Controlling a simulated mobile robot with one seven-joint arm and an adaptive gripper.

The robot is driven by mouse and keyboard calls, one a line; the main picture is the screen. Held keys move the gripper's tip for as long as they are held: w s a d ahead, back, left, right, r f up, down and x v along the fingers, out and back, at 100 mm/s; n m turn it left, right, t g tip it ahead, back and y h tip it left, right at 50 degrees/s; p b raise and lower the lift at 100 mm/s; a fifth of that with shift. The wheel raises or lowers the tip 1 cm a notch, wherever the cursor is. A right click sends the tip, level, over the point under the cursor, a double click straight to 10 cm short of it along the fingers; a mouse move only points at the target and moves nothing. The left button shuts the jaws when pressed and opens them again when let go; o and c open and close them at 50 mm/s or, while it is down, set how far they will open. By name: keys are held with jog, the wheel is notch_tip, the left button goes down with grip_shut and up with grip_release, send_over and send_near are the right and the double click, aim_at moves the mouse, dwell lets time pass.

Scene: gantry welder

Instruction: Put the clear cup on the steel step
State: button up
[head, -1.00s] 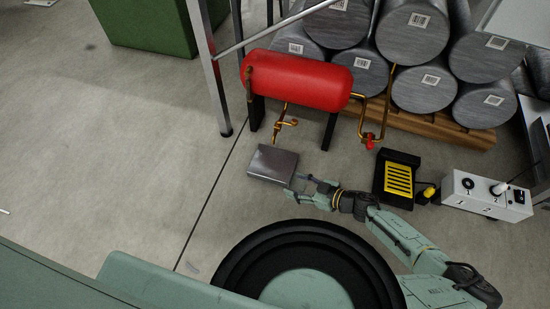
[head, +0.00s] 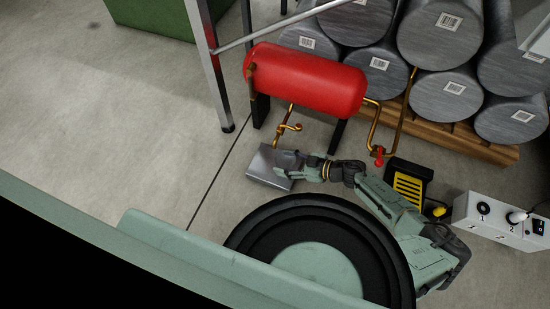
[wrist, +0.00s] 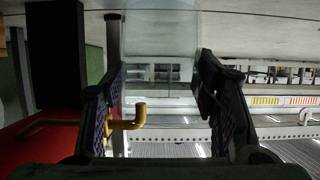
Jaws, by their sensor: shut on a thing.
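The steel step (head: 266,167) is a low grey metal block on the floor in the head view, below the red tank. My gripper (head: 302,165) is over or beside its right part in that view; the height between them cannot be told. In the wrist view the clear cup (wrist: 160,45) is a pale see-through shape between the two fingers of my gripper (wrist: 158,92), which are shut on it. The cup cannot be made out in the head view, and whether it touches the step is hidden.
A red tank (head: 305,78) on dark legs with brass pipes (head: 284,128) stands just behind the step. A metal frame leg (head: 214,80) is to its left. A black and yellow box (head: 408,184) and a white control box (head: 490,216) lie to the right. Open floor (head: 110,110) is on the left.

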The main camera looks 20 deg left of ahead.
aim_at(283, 159)
jog(key=a, duration=0.1)
jog(key=w+a, duration=0.1)
jog(key=a, duration=0.1)
jog(key=w+a+b, duration=0.1)
jog(key=a, duration=0.1)
jog(key=shift+w+a+f, duration=0.1)
jog(key=shift+w+f, duration=0.1)
jog(key=shift+f, duration=0.15)
jog(key=shift+f+b, duration=0.8)
jog(key=shift+f, duration=0.9)
jog(key=shift+f, duration=0.25)
jog(key=o, duration=1.1)
jog(key=shift+r, duration=0.15)
jog(key=shift+r, duration=0.25)
jog(key=p+v, duration=0.2)
jog(key=v, duration=1)
jog(key=shift+f, duration=0.2)
